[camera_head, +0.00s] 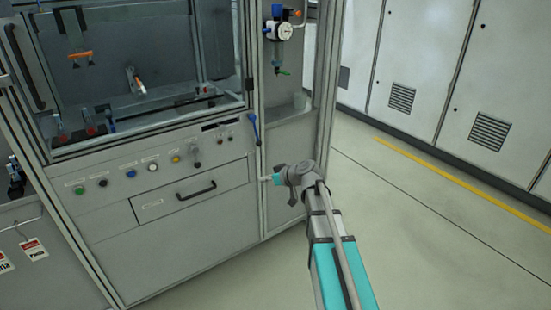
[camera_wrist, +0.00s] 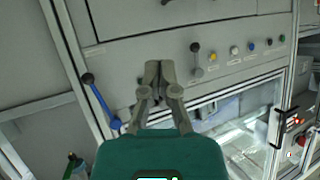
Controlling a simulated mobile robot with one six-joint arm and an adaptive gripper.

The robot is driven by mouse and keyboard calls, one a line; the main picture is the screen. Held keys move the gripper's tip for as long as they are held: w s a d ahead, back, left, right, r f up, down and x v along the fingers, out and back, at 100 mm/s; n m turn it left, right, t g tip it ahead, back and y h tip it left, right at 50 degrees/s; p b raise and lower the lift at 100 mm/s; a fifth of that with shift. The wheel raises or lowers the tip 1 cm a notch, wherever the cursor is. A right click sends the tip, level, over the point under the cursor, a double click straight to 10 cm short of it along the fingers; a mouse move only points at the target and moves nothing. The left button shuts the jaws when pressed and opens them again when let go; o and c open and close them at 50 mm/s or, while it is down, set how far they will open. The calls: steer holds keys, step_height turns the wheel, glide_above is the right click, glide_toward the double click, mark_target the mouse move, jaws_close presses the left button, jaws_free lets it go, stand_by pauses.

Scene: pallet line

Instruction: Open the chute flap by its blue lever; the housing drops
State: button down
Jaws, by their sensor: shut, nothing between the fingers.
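The blue lever (camera_head: 255,128) is on the right front post of the grey machine, beside the window. In the wrist view the blue lever (camera_wrist: 101,104), with its dark knob, slants left of my fingers. My gripper (camera_head: 265,179) is below the lever in the head view, near the machine's front right edge. In the wrist view my gripper (camera_wrist: 159,66) is shut and empty, its fingers together in front of the button panel. It appears apart from the lever. I cannot make out the chute flap or the housing for certain.
A button panel (camera_head: 125,180) and a drawer with a black handle (camera_head: 196,190) are on the machine front. A pressure gauge (camera_head: 284,31) hangs above the lever. Grey cabinets (camera_head: 425,60) line the right wall. The floor (camera_head: 430,240) to the right is clear.

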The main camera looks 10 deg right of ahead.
steer(key=s+f+m+g+h, duration=0.3)
steer(key=s+f+g+h, duration=0.1)
steer(key=s, duration=0.8)
steer(key=s+f+m+g+h, duration=0.3)
steer(key=s+f+g+h, duration=0.1)
steer(key=s, duration=0.8)
steer(key=shift+s+f+m+g+h, duration=0.25)
steer(key=shift+f+m+g, duration=0.2)
steer(key=shift+f, duration=0.5)
steer(key=shift+s+a, duration=0.1)
